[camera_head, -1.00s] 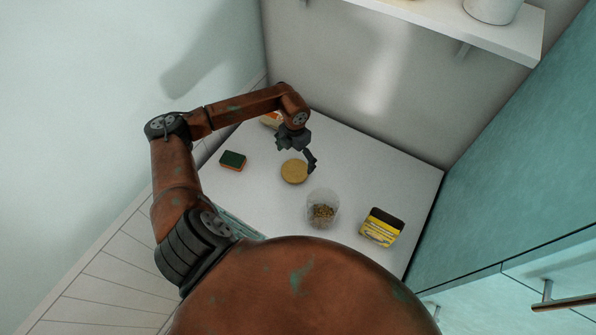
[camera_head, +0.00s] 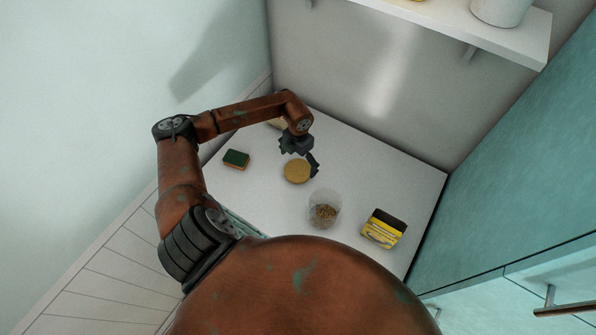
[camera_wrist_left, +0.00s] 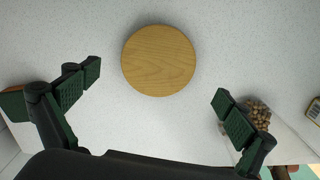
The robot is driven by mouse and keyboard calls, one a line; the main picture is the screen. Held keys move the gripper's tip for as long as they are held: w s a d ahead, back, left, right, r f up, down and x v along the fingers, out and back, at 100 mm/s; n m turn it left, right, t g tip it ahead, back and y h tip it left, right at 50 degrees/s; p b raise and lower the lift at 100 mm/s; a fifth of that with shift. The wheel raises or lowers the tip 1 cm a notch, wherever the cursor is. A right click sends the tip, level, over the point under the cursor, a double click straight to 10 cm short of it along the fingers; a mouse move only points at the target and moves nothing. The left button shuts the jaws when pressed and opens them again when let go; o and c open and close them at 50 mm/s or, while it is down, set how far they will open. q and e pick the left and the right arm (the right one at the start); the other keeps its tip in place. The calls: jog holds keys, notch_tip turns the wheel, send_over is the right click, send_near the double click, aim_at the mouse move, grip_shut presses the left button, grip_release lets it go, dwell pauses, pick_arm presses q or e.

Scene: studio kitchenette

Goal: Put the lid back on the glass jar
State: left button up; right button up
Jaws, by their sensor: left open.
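The round wooden lid (camera_head: 297,171) lies flat on the white counter; the left wrist view shows its plain wood-grain top (camera_wrist_left: 158,60). The glass jar (camera_head: 324,210) stands upright and uncovered just in front of the lid, with brown contents in its lower part. In the left wrist view the jar (camera_wrist_left: 262,118) is partly behind a finger at the right. My left gripper (camera_head: 299,160) is open and empty above the counter by the lid. In the wrist view its fingers (camera_wrist_left: 155,92) are spread wide, with the lid ahead of and between them. My right gripper is not visible.
A green and orange sponge (camera_head: 236,159) lies at the left of the counter. A yellow and black box (camera_head: 383,229) stands right of the jar. Another item is partly hidden behind my left arm. A shelf (camera_head: 480,28) hangs on the back wall.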

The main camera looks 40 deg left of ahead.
aim_at(298, 170)
pick_arm(q)
notch_tip(298, 170, down, 4)
jog(key=shift+w+a+f+p, duration=0.1)
jog(key=shift+a+p, duration=0.05)
jog(key=shift+p, duration=0.75)
jog(key=shift+f, duration=0.55)
jog(key=shift+c, duration=0.3)
jog(key=c, duration=1.2)
notch_tip(298, 170, up, 9)
jog(key=shift+w+f+b, duration=0.1)
jog(key=shift+b, duration=0.95)
jog(key=shift+r, duration=0.65)
